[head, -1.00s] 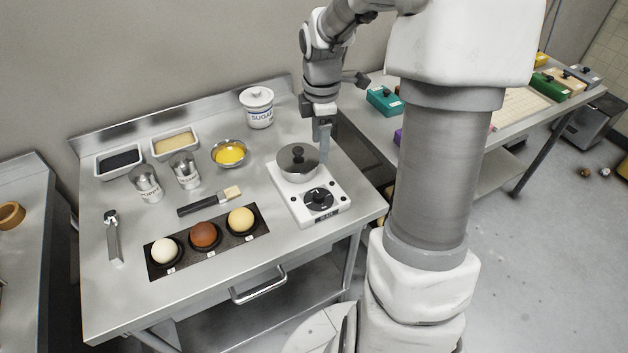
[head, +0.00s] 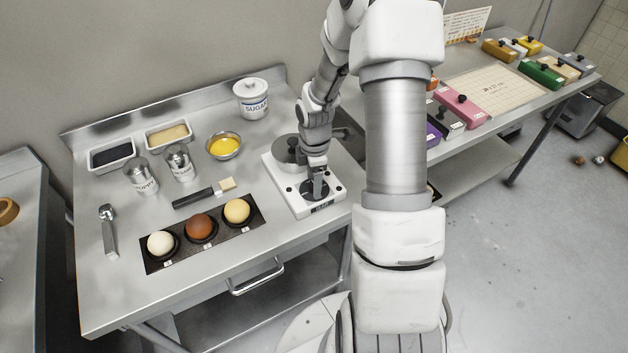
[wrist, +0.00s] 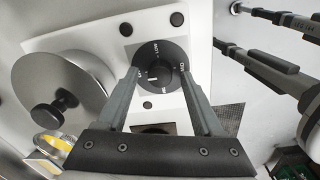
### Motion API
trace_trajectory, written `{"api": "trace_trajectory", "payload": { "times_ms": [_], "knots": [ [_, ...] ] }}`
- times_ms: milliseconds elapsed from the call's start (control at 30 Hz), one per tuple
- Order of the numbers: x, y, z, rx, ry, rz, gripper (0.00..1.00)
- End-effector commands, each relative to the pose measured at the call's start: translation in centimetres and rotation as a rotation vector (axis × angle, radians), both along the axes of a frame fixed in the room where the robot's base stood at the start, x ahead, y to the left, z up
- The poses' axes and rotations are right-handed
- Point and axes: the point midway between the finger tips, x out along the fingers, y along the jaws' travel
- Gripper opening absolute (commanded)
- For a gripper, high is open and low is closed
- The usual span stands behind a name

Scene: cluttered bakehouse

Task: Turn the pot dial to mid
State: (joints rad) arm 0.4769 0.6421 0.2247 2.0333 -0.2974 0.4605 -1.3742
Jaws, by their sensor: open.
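The pot dial (wrist: 162,62) is a round black knob with white markings on a white hot-plate base (wrist: 95,42). A short white mark shows on the dial near its lower left; the lettering is too small to read surely. In the head view the base (head: 272,174) stands on the steel table and my gripper partly covers the dial. A grey lidded pot (wrist: 25,75) with a black knob sits on the base beside the dial. My gripper (wrist: 160,78) is open, pointing down over the dial, with one finger on each side of it. I cannot tell whether the fingers touch it.
A tray with several round balls (head: 152,265), a brush (head: 195,197), shaker tins (head: 142,176), a yellow-filled bowl (head: 224,146) and a sugar jar (head: 252,100) stand left of and behind the hot plate. A second table (head: 520,125) with coloured boxes is to the right.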

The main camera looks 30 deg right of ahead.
Motion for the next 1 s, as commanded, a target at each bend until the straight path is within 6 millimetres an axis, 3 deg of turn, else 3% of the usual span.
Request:
{"api": "trace_trajectory", "payload": {
  "times_ms": [333, 700, 1000],
  "knots": [
    [0.02, 0.01, -0.33, 0.0, 0.0, 0.001, 0.66],
    [0.03, 0.0, -0.31, 0.0, 0.0, 0.001, 0.0],
    [0.05, 0.01, -0.33, -0.001, -0.001, -0.011, 0.0]
  ]
}}
